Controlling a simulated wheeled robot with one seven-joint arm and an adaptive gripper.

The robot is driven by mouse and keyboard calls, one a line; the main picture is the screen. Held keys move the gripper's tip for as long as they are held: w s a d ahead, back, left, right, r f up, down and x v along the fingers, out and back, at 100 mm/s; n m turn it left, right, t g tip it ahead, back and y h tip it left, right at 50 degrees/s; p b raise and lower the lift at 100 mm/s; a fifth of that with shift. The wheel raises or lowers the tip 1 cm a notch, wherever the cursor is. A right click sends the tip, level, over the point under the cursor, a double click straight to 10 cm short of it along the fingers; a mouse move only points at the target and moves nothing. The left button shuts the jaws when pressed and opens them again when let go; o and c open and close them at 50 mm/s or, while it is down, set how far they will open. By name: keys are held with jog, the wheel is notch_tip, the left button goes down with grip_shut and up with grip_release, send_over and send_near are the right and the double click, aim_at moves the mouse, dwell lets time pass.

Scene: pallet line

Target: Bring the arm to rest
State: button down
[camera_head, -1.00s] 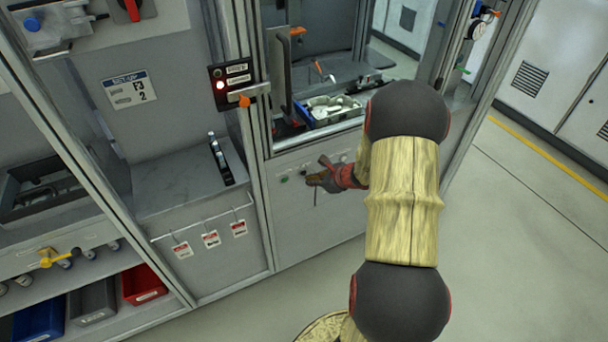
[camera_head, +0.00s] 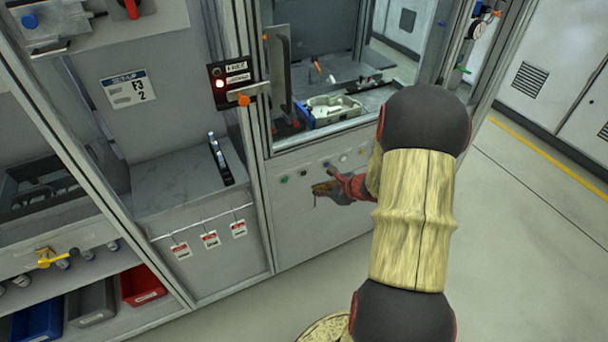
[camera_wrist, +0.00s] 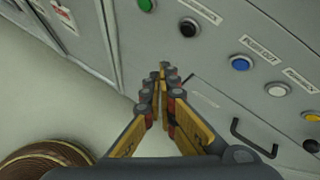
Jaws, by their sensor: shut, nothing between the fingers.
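My gripper (camera_head: 318,190) is in front of the grey button panel below the machine's opening in the head view. In the wrist view my gripper (camera_wrist: 162,72) is shut and empty, its fingertips together near a black button (camera_wrist: 188,27). I cannot tell whether it touches the panel. My arm's wood-patterned link and dark joints stand at the right of the head view and hide part of the machine front.
The panel carries a green button (camera_wrist: 146,4), a blue button (camera_wrist: 240,63), a white button (camera_wrist: 277,90) and a black handle (camera_wrist: 254,138). A bin of parts (camera_head: 333,110) sits inside the opening. Red tags (camera_head: 210,239) hang left. Floor is clear at right.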

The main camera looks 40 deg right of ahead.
dwell(0.6)
jog(key=s+a+r+n+g+y, duration=0.1)
jog(key=s+a+r+n+g, duration=0.15)
jog(key=a+n, duration=0.3)
jog(key=s+a+r+n+g+y+p, duration=0.1)
jog(key=s+a+r+n+y, duration=0.1)
jog(key=s+a+r+n, duration=0.25)
jog(key=s+a+r+n+g+y, duration=0.1)
jog(key=s+a+n+g, duration=0.15)
jog(key=a+n, duration=0.35)
jog(key=s+a+r+n+t+h+p, duration=0.1)
jog(key=s+a+r+n+h, duration=0.1)
jog(key=s+a+r+n, duration=0.2)
jog(key=s+a+r+n+t+h+p, duration=0.1)
jog(key=s+a+r+n, duration=0.4)
jog(key=a+r+n, duration=0.6)
notch_tip(320, 180, up, 8)
jog(key=shift+s+a+r+h+p, duration=0.15)
jog(key=shift+a+r+h+p, duration=0.1)
jog(key=shift+h+p, duration=0.5)
